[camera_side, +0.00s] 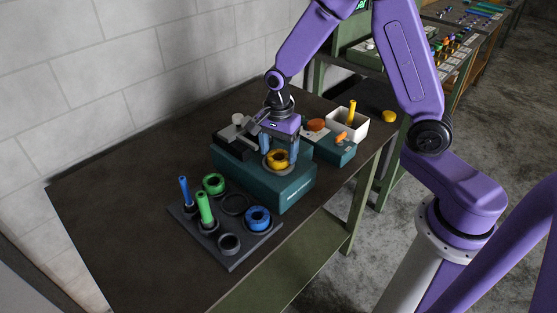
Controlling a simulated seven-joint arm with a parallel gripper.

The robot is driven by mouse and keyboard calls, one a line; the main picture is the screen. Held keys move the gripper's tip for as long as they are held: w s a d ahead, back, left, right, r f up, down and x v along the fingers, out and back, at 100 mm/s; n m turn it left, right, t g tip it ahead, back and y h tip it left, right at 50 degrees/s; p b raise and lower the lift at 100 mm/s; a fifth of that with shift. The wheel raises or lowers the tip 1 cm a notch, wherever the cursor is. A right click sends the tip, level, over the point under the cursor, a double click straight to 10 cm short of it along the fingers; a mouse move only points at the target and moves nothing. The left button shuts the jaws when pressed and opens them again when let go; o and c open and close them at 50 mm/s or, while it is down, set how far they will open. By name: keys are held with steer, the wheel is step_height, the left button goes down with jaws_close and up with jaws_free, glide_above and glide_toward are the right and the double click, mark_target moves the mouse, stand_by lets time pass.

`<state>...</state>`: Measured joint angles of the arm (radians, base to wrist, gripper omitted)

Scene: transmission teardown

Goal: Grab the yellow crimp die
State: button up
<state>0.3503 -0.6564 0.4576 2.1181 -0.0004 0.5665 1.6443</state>
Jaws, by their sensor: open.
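A yellow ring-shaped die (277,159) sits in a round seat on top of the teal machine block (250,184).
A dark tray (233,262) at the front holds green and blue rings and upright pegs. The left table area is clear.

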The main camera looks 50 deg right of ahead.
steer(key=shift+f, duration=0.4)
steer(key=c, duration=1.2)
steer(key=shift+r, duration=0.15)
